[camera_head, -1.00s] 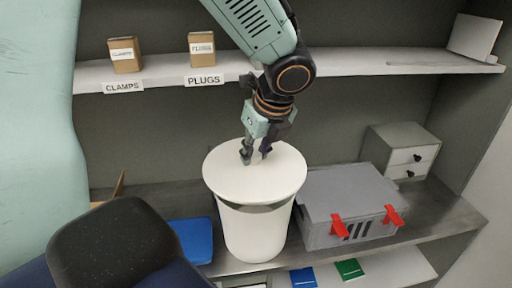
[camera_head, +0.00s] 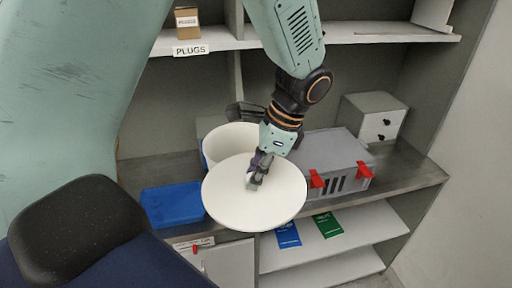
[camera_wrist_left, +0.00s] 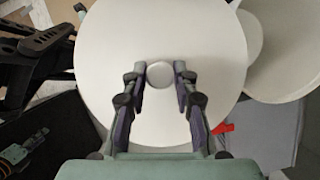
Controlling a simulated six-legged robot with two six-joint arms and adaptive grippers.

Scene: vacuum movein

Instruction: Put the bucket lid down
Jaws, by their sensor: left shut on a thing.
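My left gripper (camera_head: 260,172) is shut on the small knob of the round white bucket lid (camera_head: 255,213). It holds the lid in front of the shelf, a little tilted towards the head camera. In the left wrist view the lid (camera_wrist_left: 160,30) lies below the fingers (camera_wrist_left: 160,78), with its round knob (camera_wrist_left: 160,75) between them. The white bucket (camera_head: 226,138) stands on the shelf behind the lid, open at the top and partly hidden by lid and arm.
A grey case (camera_head: 335,155) with red latches stands right of the bucket, with a small drawer unit (camera_head: 372,118) behind it. A blue bin (camera_head: 172,206) is at left. Blue (camera_head: 287,236) and green (camera_head: 327,224) packets lie on the lower shelf.

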